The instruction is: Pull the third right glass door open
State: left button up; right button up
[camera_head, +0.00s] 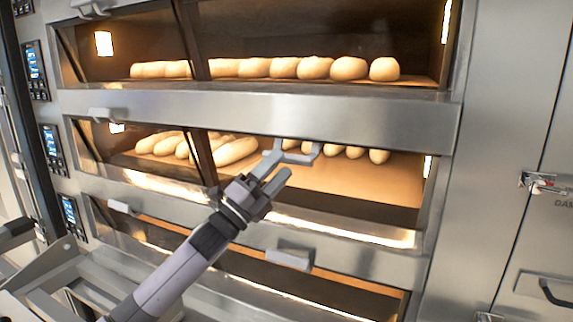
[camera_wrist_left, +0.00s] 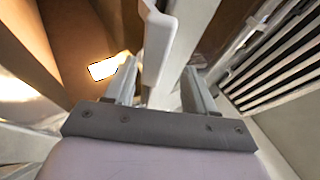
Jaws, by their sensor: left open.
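A pale grey handle (camera_head: 303,154) shows at the upper edge of this opening, in front of the loaves. My left gripper (camera_head: 277,172) comes up from the lower left and is open just below and left of this handle, partly overlapping it. In the left wrist view, the white handle (camera_wrist_left: 172,40) lies beyond and above the two spread fingers (camera_wrist_left: 160,90). Contact cannot be told. My right gripper is not in view.
The deck above holds round loaves (camera_head: 315,68). Another handle (camera_head: 290,258) juts out on the rail below. Control displays (camera_head: 52,148) line the left side. A steel cabinet with a latch (camera_head: 541,182) stands at the right.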

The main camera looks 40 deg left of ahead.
pick_arm(q)
jog(key=shift+s+a+f, duration=0.15)
jog(key=shift+s+f, duration=0.2)
jog(key=shift+s, duration=0.25)
